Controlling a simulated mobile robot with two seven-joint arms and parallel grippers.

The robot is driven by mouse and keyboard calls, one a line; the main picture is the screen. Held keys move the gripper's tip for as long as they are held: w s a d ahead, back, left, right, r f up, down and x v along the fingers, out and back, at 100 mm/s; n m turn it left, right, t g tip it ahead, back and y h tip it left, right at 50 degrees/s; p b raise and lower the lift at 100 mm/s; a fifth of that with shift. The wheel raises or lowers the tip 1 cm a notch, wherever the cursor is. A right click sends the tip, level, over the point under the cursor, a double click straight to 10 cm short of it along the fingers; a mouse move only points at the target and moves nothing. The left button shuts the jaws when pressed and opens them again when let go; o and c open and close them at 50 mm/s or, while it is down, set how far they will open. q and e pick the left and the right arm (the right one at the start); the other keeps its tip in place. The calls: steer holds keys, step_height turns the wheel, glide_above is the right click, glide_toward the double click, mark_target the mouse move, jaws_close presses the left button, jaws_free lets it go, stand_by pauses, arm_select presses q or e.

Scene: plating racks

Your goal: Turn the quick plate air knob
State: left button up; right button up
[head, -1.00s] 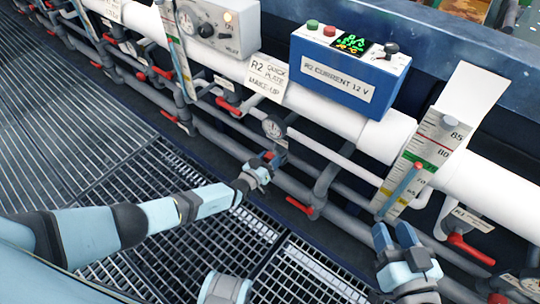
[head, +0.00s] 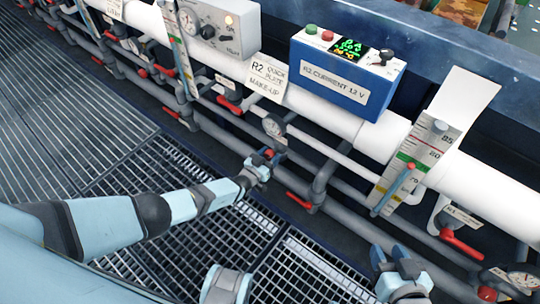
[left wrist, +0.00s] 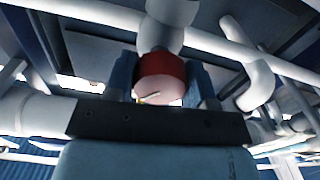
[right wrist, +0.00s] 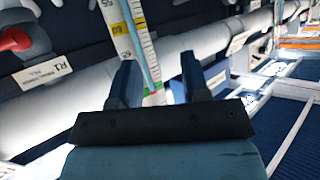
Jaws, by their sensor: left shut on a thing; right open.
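A round red knob (left wrist: 165,75) with a pale face and a small light pointer mark sits between my left fingers in the left wrist view.
A sign reading R2 quick plate make-up (head: 267,77) hangs on the white pipe. A blue current box (head: 342,87) stands right of it. Red valve levers (head: 298,201) and a scale board (head: 414,165) lie along the pipes. Grating (head: 110,190) covers the floor.

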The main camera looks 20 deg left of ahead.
arm_select(q)
steer(key=o, duration=0.9)
arm_select(e)
steer(key=shift+r, duration=0.1)
arm_select(q)
steer(key=shift+s+a+p, duration=0.15)
steer(key=shift+s+p, duration=0.2)
steer(key=p+v, duration=0.2)
steer(key=shift+s+a+r, duration=0.15)
steer(key=shift+s+r, duration=0.1)
steer(key=shift+s, duration=0.1)
steer(key=p, duration=0.4)
glide_toward(268, 157)
steer(key=shift+s, duration=1.25)
steer(key=shift+a+f, duration=0.2)
steer(key=shift+a, duration=0.3)
arm_select(e)
steer(key=shift+s+d+r+g+h, duration=0.1)
steer(key=shift+s+d+g+h, duration=0.25)
steer(key=shift+d+g, duration=0.2)
steer(key=shift+r, duration=0.15)
